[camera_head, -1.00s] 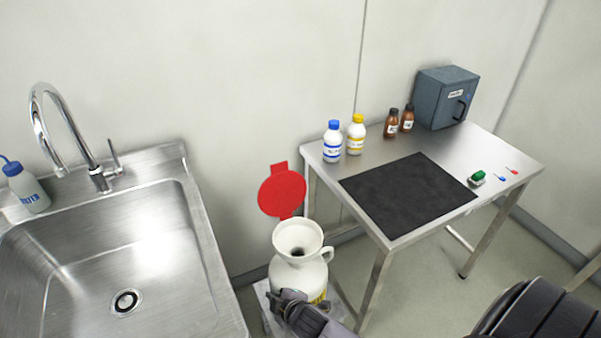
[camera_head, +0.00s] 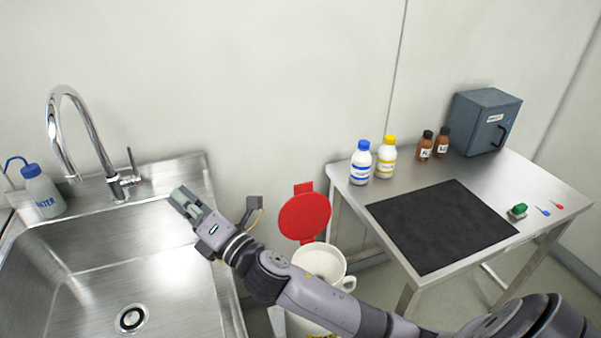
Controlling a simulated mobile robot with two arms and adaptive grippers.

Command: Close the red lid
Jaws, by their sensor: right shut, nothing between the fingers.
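The red lid (camera_head: 304,217) is a round disc with a tab at its top. It stands open and upright at the back of the white funnel (camera_head: 322,262), which sits on a white container (camera_head: 302,325). My right arm crosses in front of the container and hides much of it. My right gripper (camera_head: 183,200) is shut and empty. It is over the sink's back right rim, to the left of the lid and apart from it. My left gripper is not in view.
The steel sink (camera_head: 165,172) with its tap (camera_head: 88,140) is at the left, beside a wash bottle (camera_head: 42,190). A steel table (camera_head: 480,180) at the right holds a black mat (camera_head: 440,225), several bottles and a grey box (camera_head: 482,122). A wall stands close behind.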

